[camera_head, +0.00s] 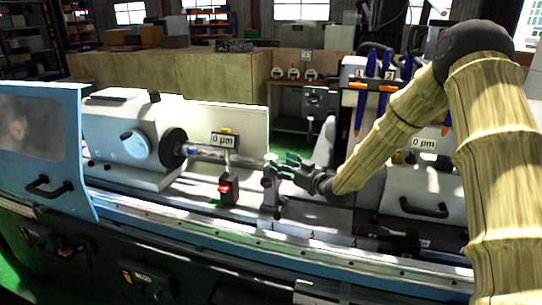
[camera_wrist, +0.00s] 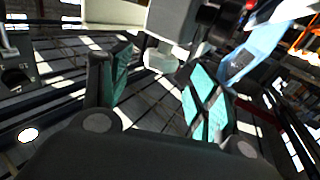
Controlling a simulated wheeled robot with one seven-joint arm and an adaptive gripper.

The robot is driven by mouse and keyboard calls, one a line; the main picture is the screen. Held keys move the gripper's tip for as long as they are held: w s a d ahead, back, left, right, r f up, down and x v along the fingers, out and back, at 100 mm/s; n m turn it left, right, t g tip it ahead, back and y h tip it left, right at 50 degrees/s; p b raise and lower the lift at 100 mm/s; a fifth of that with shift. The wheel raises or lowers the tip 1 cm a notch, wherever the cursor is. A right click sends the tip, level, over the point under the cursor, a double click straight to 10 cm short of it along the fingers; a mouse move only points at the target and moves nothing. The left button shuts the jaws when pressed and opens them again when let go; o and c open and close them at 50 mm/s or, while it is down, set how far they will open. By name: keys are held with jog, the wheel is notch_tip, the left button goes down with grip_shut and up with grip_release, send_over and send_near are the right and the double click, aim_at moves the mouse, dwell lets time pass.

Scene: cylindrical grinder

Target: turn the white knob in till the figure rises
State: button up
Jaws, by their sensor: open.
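The white knob (camera_wrist: 160,58) shows in the wrist view as a pale round end below a grey-white body, between and beyond my fingertips. In the head view the pale knob (camera_head: 269,172) is on a small upright stand beside the shaft. My gripper (camera_head: 284,165) is just right of it, with its green finger pads apart. In the wrist view my gripper (camera_wrist: 158,78) is open, one finger on each side of the knob; I cannot tell whether either touches it. A figure plate (camera_head: 224,140) above the shaft reads 0 µm.
A second plate (camera_head: 424,143) reading 0 µm is at the right, by a white housing. A white headstock (camera_head: 125,140) stands left, behind a blue door (camera_head: 40,145). A block with a red light (camera_head: 225,188) stands left of the knob. Blue-handled tools (camera_head: 371,65) hang behind my arm.

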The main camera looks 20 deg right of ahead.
aim_at(271, 156)
jog(key=shift+p+x, duration=1.1)
jog(key=shift+x, duration=2)
jog(key=shift+c, duration=0.4)
jog(key=c, duration=1)
